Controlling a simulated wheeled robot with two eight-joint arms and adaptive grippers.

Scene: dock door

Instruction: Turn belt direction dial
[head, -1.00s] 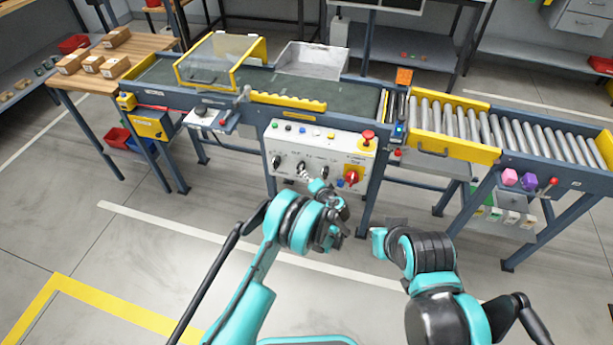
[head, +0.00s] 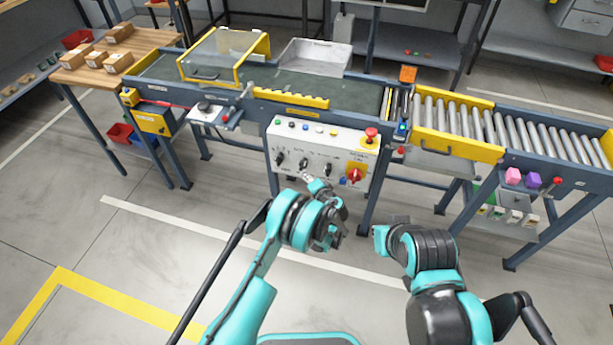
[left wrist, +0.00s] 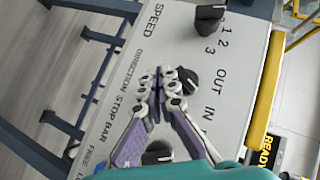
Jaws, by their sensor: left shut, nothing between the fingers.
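The white control panel (head: 315,151) is on the front of the conveyor, with a row of black dials. The direction dial (left wrist: 187,77) is a black knob between the OUT/IN marks and the DIRECTION label in the left wrist view; it also shows in the head view (head: 303,163). My left gripper (left wrist: 163,74) is shut and empty, its fingertips right beside the dial; contact cannot be told. In the head view the left gripper (head: 309,180) is just below the dial. My right gripper (head: 396,221) is low, away from the panel, its fingers unclear.
The speed dial (left wrist: 210,13) and stop bar dial (left wrist: 157,152) flank the direction dial. A red emergency button (head: 371,134) and a red rotary switch (head: 355,175) are at the panel's right. The roller conveyor (head: 470,120) extends right. The floor before the panel is clear.

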